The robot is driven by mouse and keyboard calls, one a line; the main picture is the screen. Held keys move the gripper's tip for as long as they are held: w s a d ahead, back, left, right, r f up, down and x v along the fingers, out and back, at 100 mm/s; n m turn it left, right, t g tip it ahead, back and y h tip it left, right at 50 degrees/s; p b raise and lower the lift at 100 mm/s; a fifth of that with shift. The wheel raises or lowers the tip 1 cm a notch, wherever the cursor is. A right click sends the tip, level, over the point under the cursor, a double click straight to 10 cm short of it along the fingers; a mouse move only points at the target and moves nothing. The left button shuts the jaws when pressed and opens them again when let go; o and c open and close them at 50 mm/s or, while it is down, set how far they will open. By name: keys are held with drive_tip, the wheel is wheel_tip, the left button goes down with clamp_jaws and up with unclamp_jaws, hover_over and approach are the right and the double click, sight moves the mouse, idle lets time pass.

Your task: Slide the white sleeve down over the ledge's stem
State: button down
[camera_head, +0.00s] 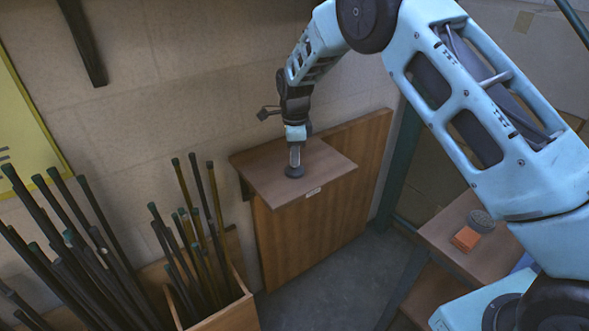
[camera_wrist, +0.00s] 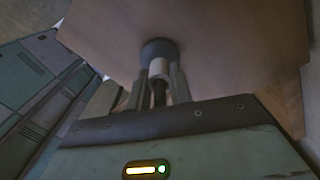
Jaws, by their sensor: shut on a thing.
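The ledge (camera_head: 325,172) is a brown wooden shelf on the wall; it fills the upper part of the wrist view (camera_wrist: 225,50). A round dark grey foot (camera_head: 294,172) sits on it and shows in the wrist view (camera_wrist: 158,47). The white sleeve (camera_wrist: 158,69) is between the fingers of my gripper (camera_wrist: 161,80), which is shut on it. The sleeve's far end appears to meet the foot. A dark stem (camera_wrist: 159,94) shows on the palm side of the sleeve, in line with it. In the head view my gripper (camera_head: 295,156) points down just above the foot and hides the sleeve.
A wooden box (camera_head: 222,312) of dark rods stands at lower left, with more rods (camera_head: 75,245) beside it. A side table (camera_head: 445,232) at right bears an orange block (camera_head: 466,238) and a grey round piece (camera_head: 481,221). The ledge around the foot is clear.

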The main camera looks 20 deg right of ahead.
drive_tip(key=shift+f, duration=0.75)
idle(1.7)
drive_tip(key=c, duration=1.2)
unclamp_jaws()
drive_tip(key=shift+o, duration=0.2)
wheel_tip(320, 180, up, 17)
drive_tip(key=b, duration=0.4)
drive_tip(key=s+a+n+y, duration=0.1)
drive_tip(key=s+a+n, duration=0.4)
drive_tip(key=s+n, duration=0.5)
drive_tip(key=s+a+n+y, duration=0.1)
drive_tip(key=s+a+n, duration=0.45)
drive_tip(key=s, duration=0.95)
drive_tip(key=s+d+f+n, duration=0.2)
drive_tip(key=s+n, duration=0.4)
drive_tip(key=s, duration=0.2)
drive_tip(key=s+d+f+n+h, duration=0.1)
drive_tip(key=s+d+f+n, duration=0.1)
drive_tip(key=s+n, duration=0.4)
drive_tip(key=s+f, duration=0.1)
drive_tip(key=s, duration=0.2)
drive_tip(key=shift+s+f+n, duration=0.15)
drive_tip(key=shift+s+n, duration=0.15)
drive_tip(key=shift+n, duration=0.05)
